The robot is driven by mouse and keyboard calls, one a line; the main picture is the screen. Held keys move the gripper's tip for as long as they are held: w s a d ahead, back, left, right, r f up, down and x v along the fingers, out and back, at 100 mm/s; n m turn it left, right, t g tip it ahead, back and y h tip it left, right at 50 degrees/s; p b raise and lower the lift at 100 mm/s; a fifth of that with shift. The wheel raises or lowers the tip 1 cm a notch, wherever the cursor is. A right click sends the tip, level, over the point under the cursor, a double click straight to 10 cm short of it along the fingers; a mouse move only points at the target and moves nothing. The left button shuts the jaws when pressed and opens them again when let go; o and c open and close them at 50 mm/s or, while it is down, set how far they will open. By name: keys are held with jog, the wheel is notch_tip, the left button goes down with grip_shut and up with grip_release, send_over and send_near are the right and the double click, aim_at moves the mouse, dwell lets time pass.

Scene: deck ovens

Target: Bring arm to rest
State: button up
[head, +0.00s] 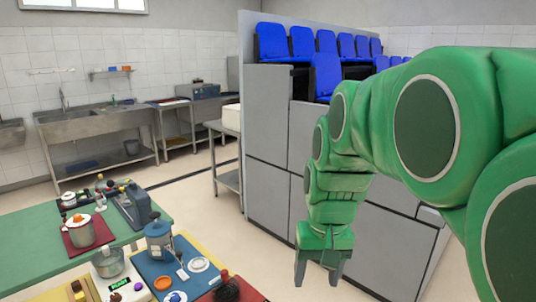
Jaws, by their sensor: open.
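My green arm reaches in from the right side of the head view and bends down at its wrist. My gripper (319,276) hangs pointing down near the bottom centre, in front of the grey cabinet block (270,155). Its two fingers are apart and nothing shows between them. It is to the right of the table with the coloured mats and clear of the items there in the picture.
Blue seats (272,43) top the grey block. Steel sinks (95,125) line the back wall. Open floor (195,190) lies between.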

jog(key=s+d+f+g, duration=0.1)
jog(key=s+d+f, duration=0.1)
jog(key=s, duration=0.8)
jog(key=s+d+f, duration=0.3)
jog(key=s+f, duration=0.2)
jog(key=s, duration=0.5)
jog(key=shift+d+f+m+g+h, duration=0.2)
jog(key=shift+d+m+g+h, duration=0.1)
jog(key=shift+d+g+h, duration=0.1)
